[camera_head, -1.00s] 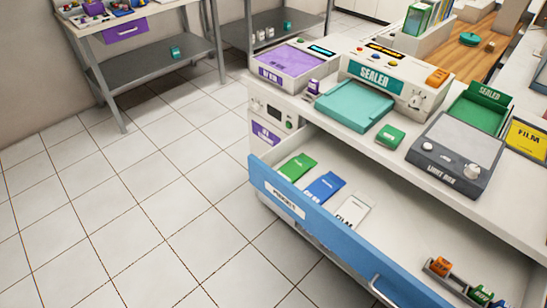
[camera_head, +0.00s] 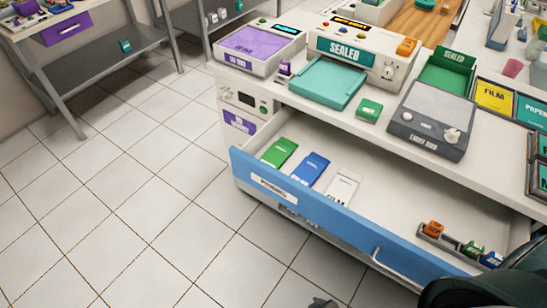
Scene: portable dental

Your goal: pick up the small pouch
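The open drawer (camera_head: 300,205) of the white bench holds a row of three flat pouches. They are a green one (camera_head: 279,152), a blue one (camera_head: 309,170) and a white one (camera_head: 342,187). Their small print is too blurred to tell which is the small pouch. All three lie flat on the drawer floor, apart from each other, with nothing touching them. Neither of my grippers shows clearly. A dark part of my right arm (camera_head: 480,280) fills the lower right corner. A small grey piece (camera_head: 321,303) at the bottom edge is too cut off to identify.
A rack of small coloured items (camera_head: 458,246) sits at the drawer's right end. Above are a sealer (camera_head: 365,48) with a teal plate (camera_head: 328,88), a green box (camera_head: 369,110) and a grey device (camera_head: 430,120). Tiled floor (camera_head: 150,215) is clear at left.

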